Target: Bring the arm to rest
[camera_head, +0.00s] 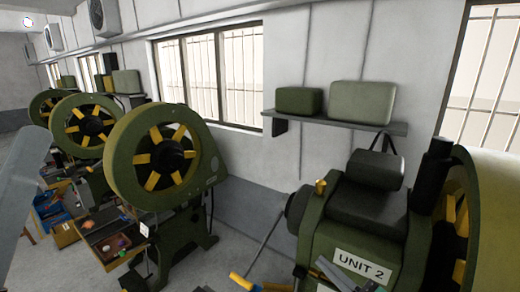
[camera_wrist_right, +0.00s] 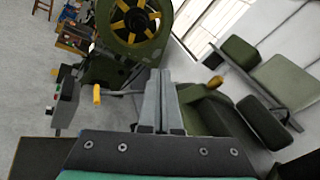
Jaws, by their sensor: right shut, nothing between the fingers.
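My right gripper (camera_head: 345,276) shows at the bottom edge of the head view, in front of the green machine marked UNIT 2 (camera_head: 362,266). In the right wrist view its two grey fingers (camera_wrist_right: 164,76) lie side by side, shut, with nothing between them. They point towards the machines, and I cannot tell how far they are from UNIT 2. A grey link of mine crosses the left edge of the head view. My left gripper is not in view. No copper coil can be made out.
A green press with a yellow-spoked wheel (camera_head: 150,158) stands left of centre, with similar presses (camera_head: 84,126) behind it. A wall shelf (camera_head: 335,121) carries two green boxes. A yellow-ended handle (camera_head: 246,281) sticks up at the bottom. Grey floor (camera_head: 235,240) lies open between the machines.

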